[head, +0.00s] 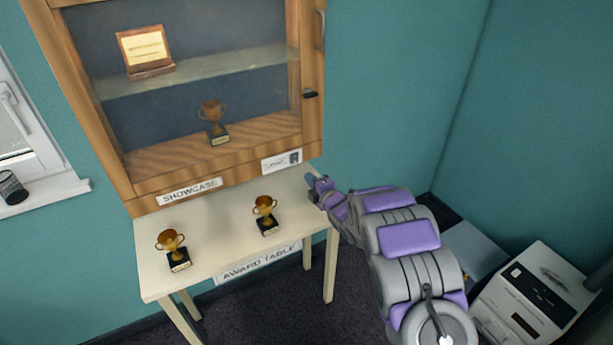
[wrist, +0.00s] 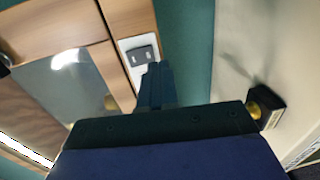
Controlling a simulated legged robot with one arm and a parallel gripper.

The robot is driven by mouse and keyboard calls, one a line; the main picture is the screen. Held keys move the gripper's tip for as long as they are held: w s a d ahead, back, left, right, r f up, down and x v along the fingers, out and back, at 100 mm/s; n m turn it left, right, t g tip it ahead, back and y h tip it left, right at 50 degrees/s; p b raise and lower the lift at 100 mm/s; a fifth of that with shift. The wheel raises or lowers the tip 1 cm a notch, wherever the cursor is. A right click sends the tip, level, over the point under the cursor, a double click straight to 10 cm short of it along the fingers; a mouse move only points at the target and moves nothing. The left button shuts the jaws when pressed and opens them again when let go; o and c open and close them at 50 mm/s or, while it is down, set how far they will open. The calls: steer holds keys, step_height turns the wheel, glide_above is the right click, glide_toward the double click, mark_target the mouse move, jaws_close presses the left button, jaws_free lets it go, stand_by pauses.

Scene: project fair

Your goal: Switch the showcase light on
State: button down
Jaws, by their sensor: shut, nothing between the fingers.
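The wooden showcase (head: 314,60) stands on the wall above the table, with a glass front; its inside looks dim. A white plate with a dark switch (head: 295,157) sits at the right end of its lower front rail. In the wrist view the switch (wrist: 143,54) shows as a dark double rocker on the white plate. My gripper (head: 312,180) is just below and right of the plate. In the wrist view my gripper's fingers (wrist: 155,70) are shut and empty, their tips by the plate's lower right edge. Whether they touch it I cannot tell.
The award table (head: 215,225) below the showcase holds a left trophy (head: 172,250) and a right trophy (head: 265,215). Inside the showcase are a plaque (head: 145,50) and a trophy (head: 213,120). A white machine (head: 530,300) stands at the lower right. A teal wall lies behind.

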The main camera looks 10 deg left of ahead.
steer(key=s+d+r+m+g+h, duration=0.25)
steer(key=s+d+m+h, duration=0.2)
steer(key=s+d, duration=0.3)
steer(key=s+d+r+m+g+h+p, duration=0.1)
steer(key=s+d+r+m+h, duration=0.25)
steer(key=s+d+m, duration=0.35)
steer(key=s+d+r+m+g+h, duration=0.2)
steer(key=s+d+r+m+h, duration=0.15)
steer(key=s+d, duration=0.4)
steer(key=s+r+m+g, duration=0.1)
steer(key=s+m+g, duration=0.2)
steer(key=s, duration=0.9)
steer(key=s+a+r+m+g+y, duration=0.1)
steer(key=s+r+m+g, duration=0.1)
steer(key=s, duration=1.1)
steer(key=s+a+r+m+g+y, duration=0.1)
steer(key=s+m+g, duration=0.3)
steer(key=s, duration=0.9)
steer(key=shift+s+r+m+g, duration=0.25)
steer(key=shift+r+m+g, duration=0.2)
steer(key=shift+g, duration=0.2)
steer(key=shift+a, duration=0.1)
